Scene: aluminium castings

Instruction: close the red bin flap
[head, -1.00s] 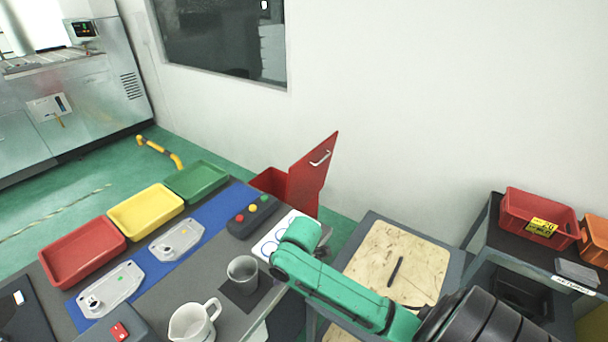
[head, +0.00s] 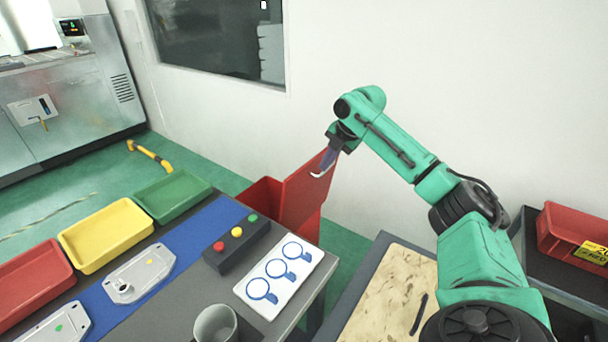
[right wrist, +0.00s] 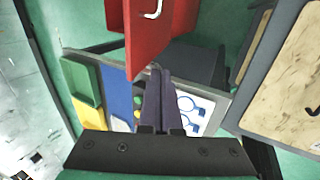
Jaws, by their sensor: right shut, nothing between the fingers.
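The red bin (head: 262,194) stands on the floor beyond the table's far edge. Its red flap (head: 300,198) stands up open, with a pale handle (head: 322,168) near its top. My right gripper (head: 326,162) is at the upper edge of the flap, close to the handle. In the right wrist view, the shut, empty fingers (right wrist: 158,72) point at the flap (right wrist: 146,45) and end beside its near corner. I cannot tell whether they touch it. The handle also shows there (right wrist: 154,10). My left gripper is not in view.
The grey table holds a button box (head: 236,243), a white card with blue circles (head: 279,277), a grey cup (head: 215,325) and coloured trays. A wood-topped bench (head: 385,300) stands to the right. The wall is behind the bin.

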